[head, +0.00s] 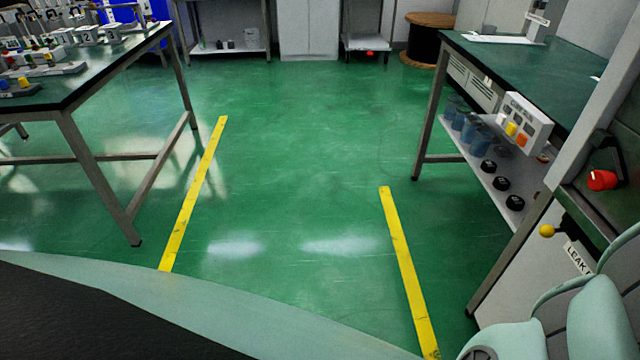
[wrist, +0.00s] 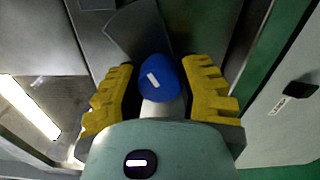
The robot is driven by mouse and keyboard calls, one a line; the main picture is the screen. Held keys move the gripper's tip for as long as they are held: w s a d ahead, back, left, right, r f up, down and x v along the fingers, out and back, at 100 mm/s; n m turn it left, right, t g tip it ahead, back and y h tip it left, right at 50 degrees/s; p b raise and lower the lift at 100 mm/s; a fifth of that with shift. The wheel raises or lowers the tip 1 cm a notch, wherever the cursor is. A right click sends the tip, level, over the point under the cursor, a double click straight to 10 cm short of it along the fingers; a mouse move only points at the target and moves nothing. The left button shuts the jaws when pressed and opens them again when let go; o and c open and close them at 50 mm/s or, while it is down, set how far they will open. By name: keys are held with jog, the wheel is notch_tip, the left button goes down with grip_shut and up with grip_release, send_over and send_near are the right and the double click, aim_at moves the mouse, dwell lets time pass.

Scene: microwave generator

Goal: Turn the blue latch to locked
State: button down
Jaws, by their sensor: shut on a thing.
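The blue latch (wrist: 159,77) is a rounded blue knob with a white mark on its face, seen in the wrist view. My gripper (wrist: 160,73) has its yellow ribbed fingers on either side of the latch and is shut on it. The white mark lies tilted in this view. The exact contact of the pads is partly hidden by the finger shapes. In the head view the latch and my gripper are out of sight; only my pale green arm shows at the lower right.
In the head view a red knob (head: 602,180) and a yellow ball knob (head: 547,231) sit on the equipment at right, near a label reading "LEAK T" (head: 578,258). A workbench (head: 100,68) stands left. The green floor (head: 290,170) between the yellow lines is clear.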

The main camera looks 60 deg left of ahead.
jog(key=shift+f, duration=0.1)
jog(key=c, duration=0.5)
grip_release()
jog(key=v, duration=1.2)
dwell(0.5)
